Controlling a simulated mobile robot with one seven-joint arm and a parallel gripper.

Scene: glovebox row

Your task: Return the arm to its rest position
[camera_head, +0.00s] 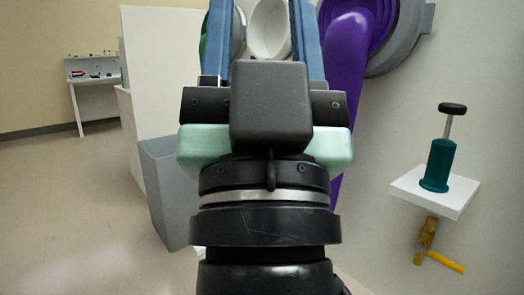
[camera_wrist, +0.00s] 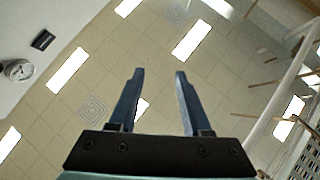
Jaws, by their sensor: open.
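My gripper (camera_wrist: 158,75) is open in the wrist view, its two blue fingers apart with nothing between them. That view looks at the ceiling, with tiles and bright light panels behind the fingers. In the head view my arm rises up the middle of the picture, and the blue fingers (camera_head: 260,25) run past the top edge, so their tips are out of sight. A white rounded thing (camera_head: 268,28) shows behind and between the fingers. I cannot tell how far it is from them.
A purple glove sleeve (camera_head: 345,70) hangs from a grey ring port at the right. A teal pump with a black handle (camera_head: 438,165) stands on a small white shelf (camera_head: 460,200). A grey bin (camera_head: 168,190) stands left. Open floor (camera_head: 80,200) lies farther left.

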